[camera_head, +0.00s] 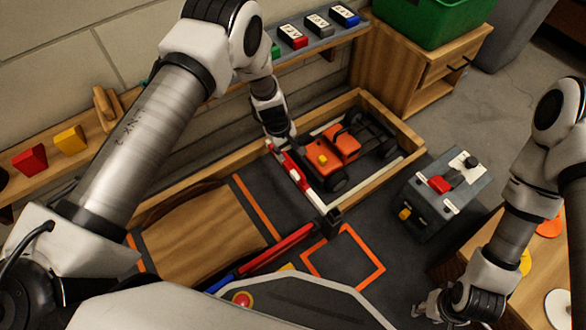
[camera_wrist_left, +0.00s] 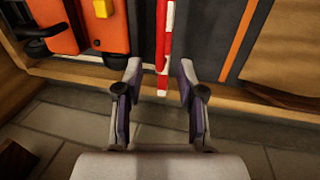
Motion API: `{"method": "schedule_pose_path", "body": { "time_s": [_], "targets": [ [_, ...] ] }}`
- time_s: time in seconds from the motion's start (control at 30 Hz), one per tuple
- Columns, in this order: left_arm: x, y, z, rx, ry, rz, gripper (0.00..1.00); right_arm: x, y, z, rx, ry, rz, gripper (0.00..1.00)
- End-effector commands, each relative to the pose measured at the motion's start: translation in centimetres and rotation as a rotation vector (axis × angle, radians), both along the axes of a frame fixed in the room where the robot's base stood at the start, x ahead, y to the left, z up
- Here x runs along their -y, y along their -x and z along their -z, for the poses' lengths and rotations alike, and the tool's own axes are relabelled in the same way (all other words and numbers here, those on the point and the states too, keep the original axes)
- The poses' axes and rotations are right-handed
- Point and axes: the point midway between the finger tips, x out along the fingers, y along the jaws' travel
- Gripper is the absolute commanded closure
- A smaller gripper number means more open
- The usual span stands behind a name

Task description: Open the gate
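The gate is a red and white bar (camera_head: 295,178) lying across the wooden-walled track, with a dark post (camera_head: 331,219) at its near end. In the left wrist view, the gate's red and white end (camera_wrist_left: 163,62) shows between the fingers of my left gripper (camera_wrist_left: 158,68). That gripper is open, with a gap on both sides of the bar. In the head view my left gripper (camera_head: 284,140) is at the gate's far end, its fingers partly hidden. My right gripper (camera_head: 430,308) is low at the right, away from the gate; its finger opening is unclear.
An orange car (camera_head: 336,147) stands in the track just right of the gate. A grey control box (camera_head: 440,193) is further right. A wooden ramp (camera_head: 205,233) lies left. A wooden track wall (camera_head: 392,117) and a shelf with coloured blocks (camera_head: 292,36) are behind.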

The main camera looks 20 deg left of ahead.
Motion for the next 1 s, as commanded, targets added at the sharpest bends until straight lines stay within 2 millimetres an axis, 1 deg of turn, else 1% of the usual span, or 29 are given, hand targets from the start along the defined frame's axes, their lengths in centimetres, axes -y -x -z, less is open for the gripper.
{"method": "schedule_pose_path", "body": {
  "time_s": [0.2, 0.33, 0.43, 0.67, 0.7, 0.8, 1.0],
  "targets": [
    [0.5, -0.5, 4.4, -0.002, -0.001, 0.003, 0.61, 0.0, 0.0, 2.5, 0.001, 0.0, 0.002, 0.6],
    [0.7, -0.8, 6.4, -0.001, -0.001, 0.002, 0.61, 0.1, -0.1, 3.7, 0.003, 0.0, 0.005, 0.6],
    [0.8, -1.0, 7.0, -0.001, -0.001, 0.001, 0.61, 0.1, -0.1, 3.9, 0.004, 0.001, 0.006, 0.6],
    [0.9, -1.0, 7.0, -0.001, -0.001, 0.001, 0.61, 0.1, -0.2, 3.8, 0.004, 0.001, 0.007, 0.6],
    [0.9, -1.0, 7.0, -0.001, -0.001, 0.001, 0.68, 0.1, -0.2, 3.8, 0.004, 0.001, 0.007, 0.6],
    [0.9, -1.0, 7.0, -0.002, -0.001, 0.001, 1.0, 0.1, -0.2, 3.8, 0.004, 0.001, 0.007, 0.6],
    [0.8, -1.0, 7.0, -0.001, -0.001, 0.001, 1.0, 0.1, -0.2, 3.8, 0.004, 0.001, 0.007, 0.6]
  ]
}}
